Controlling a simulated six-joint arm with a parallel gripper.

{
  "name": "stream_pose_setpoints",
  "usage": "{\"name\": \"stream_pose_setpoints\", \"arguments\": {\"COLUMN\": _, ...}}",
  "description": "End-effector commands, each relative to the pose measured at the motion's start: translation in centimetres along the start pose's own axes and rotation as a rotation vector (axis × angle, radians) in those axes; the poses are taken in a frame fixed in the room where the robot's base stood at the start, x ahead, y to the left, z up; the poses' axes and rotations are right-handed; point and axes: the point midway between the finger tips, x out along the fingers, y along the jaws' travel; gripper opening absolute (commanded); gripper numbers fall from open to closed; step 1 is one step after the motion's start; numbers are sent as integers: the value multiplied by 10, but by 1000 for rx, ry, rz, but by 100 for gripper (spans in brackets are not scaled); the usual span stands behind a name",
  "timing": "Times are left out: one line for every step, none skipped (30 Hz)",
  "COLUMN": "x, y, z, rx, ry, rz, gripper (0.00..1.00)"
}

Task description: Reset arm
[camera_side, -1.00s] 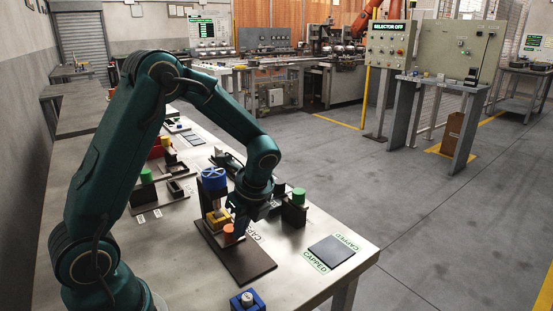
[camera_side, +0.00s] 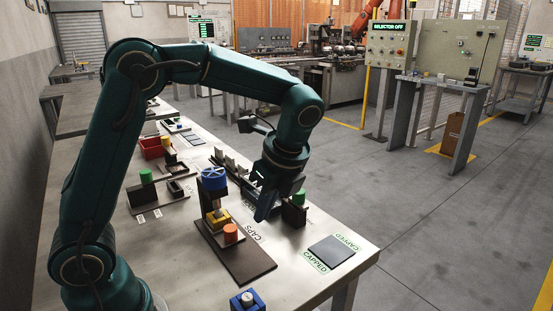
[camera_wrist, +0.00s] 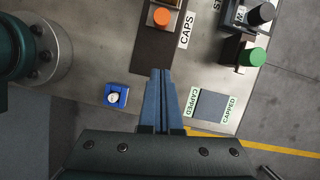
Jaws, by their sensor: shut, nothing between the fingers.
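My gripper (camera_side: 262,214) is shut and empty. It hangs fingers-down above the table, to the right of the dark brown board (camera_side: 250,266) marked CAPS. In the wrist view my gripper's two blue-grey fingers (camera_wrist: 161,76) lie together with nothing between them. The orange cap (camera_side: 230,233) sits on the board, apart from the fingers, and shows at the top of the wrist view (camera_wrist: 162,16). A blue-topped fixture (camera_side: 213,180) with a yellow part (camera_side: 217,219) stands behind the cap.
A green-capped black block (camera_side: 296,208) stands close right of my gripper. The dark CAPPED pad (camera_side: 331,249) is bare near the table's right edge. A blue block with a white top (camera_side: 247,300) is at the front. A red bin (camera_side: 152,148) stands farther back.

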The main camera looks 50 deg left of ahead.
Motion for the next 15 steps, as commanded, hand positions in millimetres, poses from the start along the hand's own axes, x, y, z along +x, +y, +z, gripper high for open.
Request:
{"name": "stream_pose_setpoints", "arguments": {"x": -3, "y": 0, "z": 0, "rx": 0, "ry": 1, "rz": -3, "gripper": 0}}
{"name": "stream_pose_setpoints", "arguments": {"x": -4, "y": 0, "z": 0, "rx": 0, "ry": 1, "rz": -2, "gripper": 0}}
{"name": "stream_pose_setpoints", "arguments": {"x": -5, "y": 0, "z": 0, "rx": 0, "ry": 1, "rz": -1, "gripper": 0}}
{"name": "stream_pose_setpoints", "arguments": {"x": -5, "y": 0, "z": 0, "rx": 0, "ry": 0, "rz": 0, "gripper": 0}}
{"name": "stream_pose_setpoints", "arguments": {"x": -5, "y": 0, "z": 0, "rx": 0, "ry": 0, "rz": 0, "gripper": 0}}
{"name": "stream_pose_setpoints", "arguments": {"x": -5, "y": 0, "z": 0, "rx": 0, "ry": 0, "rz": 0, "gripper": 0}}
{"name": "stream_pose_setpoints", "arguments": {"x": -5, "y": 0, "z": 0, "rx": 0, "ry": 0, "rz": 0, "gripper": 0}}
{"name": "stream_pose_setpoints", "arguments": {"x": -5, "y": 0, "z": 0, "rx": 0, "ry": 0, "rz": 0, "gripper": 0}}
{"name": "stream_pose_setpoints", "arguments": {"x": -5, "y": 0, "z": 0, "rx": 0, "ry": 0, "rz": 0, "gripper": 0}}
{"name": "stream_pose_setpoints", "arguments": {"x": -5, "y": 0, "z": 0, "rx": 0, "ry": 0, "rz": 0, "gripper": 0}}
{"name": "stream_pose_setpoints", "arguments": {"x": -5, "y": 0, "z": 0, "rx": 0, "ry": 0, "rz": 0, "gripper": 0}}
{"name": "stream_pose_setpoints", "arguments": {"x": -5, "y": 0, "z": 0, "rx": -2, "ry": 1, "rz": -1, "gripper": 0}}
{"name": "stream_pose_setpoints", "arguments": {"x": -6, "y": 0, "z": 1, "rx": -4, "ry": 2, "rz": -4, "gripper": 0}}
{"name": "stream_pose_setpoints", "arguments": {"x": -8, "y": -1, "z": 2, "rx": -8, "ry": 4, "rz": -10, "gripper": 0}}
{"name": "stream_pose_setpoints", "arguments": {"x": -12, "y": -1, "z": 4, "rx": -17, "ry": 8, "rz": -25, "gripper": 0}}
